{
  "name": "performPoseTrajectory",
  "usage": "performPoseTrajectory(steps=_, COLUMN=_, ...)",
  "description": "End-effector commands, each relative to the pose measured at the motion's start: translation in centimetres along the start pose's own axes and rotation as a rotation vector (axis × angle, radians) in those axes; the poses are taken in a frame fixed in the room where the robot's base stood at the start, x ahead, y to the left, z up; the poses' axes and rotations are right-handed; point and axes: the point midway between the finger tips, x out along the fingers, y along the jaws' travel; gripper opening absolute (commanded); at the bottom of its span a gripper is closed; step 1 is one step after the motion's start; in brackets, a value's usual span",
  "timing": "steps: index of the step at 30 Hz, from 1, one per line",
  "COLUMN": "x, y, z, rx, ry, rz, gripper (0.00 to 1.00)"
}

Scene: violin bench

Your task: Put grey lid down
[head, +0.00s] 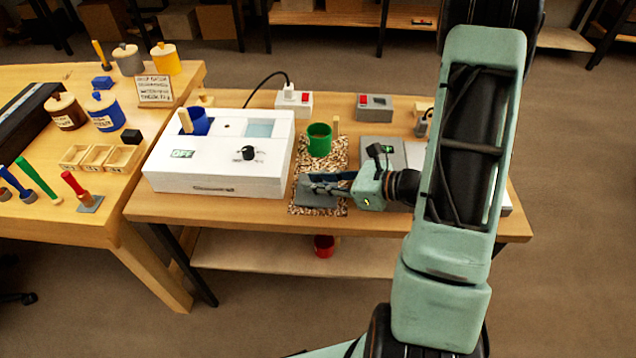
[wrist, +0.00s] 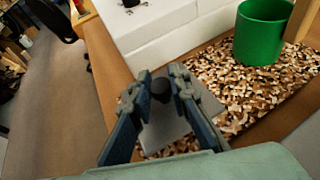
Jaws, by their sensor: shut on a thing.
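The grey lid (head: 317,201) is a flat square plate with a dark round knob, also visible in the wrist view (wrist: 168,130). My gripper (head: 308,183) reaches in from the right, and its two fingers (wrist: 160,82) are closed around the knob. The plate is below the fingers, over the front part of a speckled brown mat (head: 299,209). I cannot tell whether it touches the mat. The fingers hide part of the lid. A green cup (head: 319,140) stands on the mat behind the lid.
A white box (head: 215,183) with a black knob and an "OFF" label stands close left of the lid. Grey devices (head: 378,143) stand to the right, partly behind my arm. The bench's front edge (head: 290,222) is near. A red cup (head: 324,246) sits on the lower shelf.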

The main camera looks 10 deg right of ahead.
Motion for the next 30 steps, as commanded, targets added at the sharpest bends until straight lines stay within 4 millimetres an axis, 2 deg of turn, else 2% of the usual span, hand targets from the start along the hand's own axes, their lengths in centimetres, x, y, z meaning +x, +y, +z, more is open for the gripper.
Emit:
performPoseTrajectory(steps=19, x=0.5, y=0.1, z=-1.5, rx=0.005, ry=0.006, rz=0.003, gripper=0.00)
performPoseTrajectory(steps=20, x=0.6, y=0.2, z=-1.5, rx=0.006, ry=0.007, rz=0.003, gripper=0.18)
performPoseTrajectory(steps=24, x=0.6, y=0.2, z=-1.6, rx=0.008, ry=0.008, rz=0.004, gripper=0.33)
performPoseTrajectory(steps=30, x=0.6, y=0.3, z=-1.7, rx=0.010, ry=0.008, rz=0.005, gripper=0.34)
